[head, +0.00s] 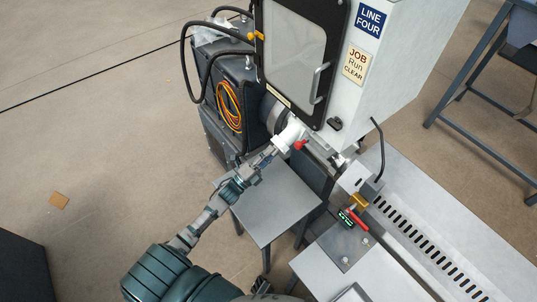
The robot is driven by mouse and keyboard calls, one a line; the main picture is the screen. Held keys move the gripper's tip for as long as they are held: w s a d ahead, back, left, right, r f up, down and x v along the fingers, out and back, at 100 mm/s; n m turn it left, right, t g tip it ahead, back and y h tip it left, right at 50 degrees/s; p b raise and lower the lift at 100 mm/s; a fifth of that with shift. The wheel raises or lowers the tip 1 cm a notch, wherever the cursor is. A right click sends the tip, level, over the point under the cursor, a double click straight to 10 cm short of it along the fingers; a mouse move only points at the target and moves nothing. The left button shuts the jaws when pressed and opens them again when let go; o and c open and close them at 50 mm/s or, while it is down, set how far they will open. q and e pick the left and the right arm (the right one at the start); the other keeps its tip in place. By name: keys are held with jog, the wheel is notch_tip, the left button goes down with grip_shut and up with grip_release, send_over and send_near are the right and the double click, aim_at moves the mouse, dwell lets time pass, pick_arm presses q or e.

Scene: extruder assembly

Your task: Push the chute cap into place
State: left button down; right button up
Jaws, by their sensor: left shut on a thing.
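My left gripper (270,154) reaches up and right from the lower left to the front of the machine. It is shut at a small white part (289,132), which I take to be the chute cap. The white part sits against the machine's lower front, beside a red piece (300,144). The fingers and the part are small here, and I cannot tell whether the cap is fully seated or where it meets the chute.
A grey side table (277,207) stands below the left gripper. The cabinet (369,85) with a windowed door (297,45) rises above. A dark unit with coiled orange cable (229,104) is left. A slotted bench (425,235) with a red-handled tool (354,220) lies right.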

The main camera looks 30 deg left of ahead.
pick_arm(q)
jog(key=shift+w+r, duration=0.1)
jog(key=shift+w, duration=0.05)
jog(key=c, duration=0.9)
grip_release()
jog(key=shift+o, duration=0.2)
jog(key=v, duration=1.2)
